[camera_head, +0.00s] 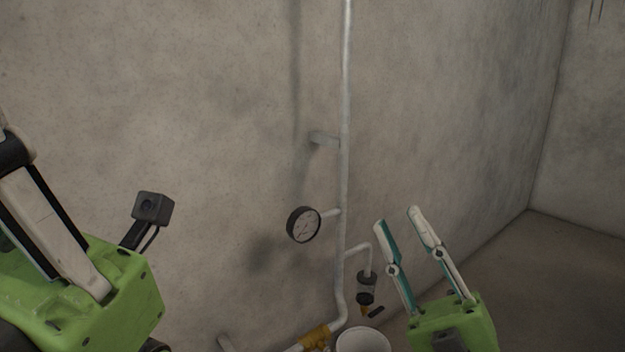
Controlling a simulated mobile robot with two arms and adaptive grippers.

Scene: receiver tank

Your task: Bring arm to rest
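My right gripper (396,218) is at the lower right, pointing up, with its two fingers apart and nothing between them. My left arm comes in at the lower left, with a green housing and a small dark camera box on a bracket.
A vertical pipe (345,110) runs down the wall, with a round gauge (304,224) on its left. A brass-coloured fitting (315,337) and a white bucket (363,341) are at the bottom. Bare floor (575,275) shows at right.

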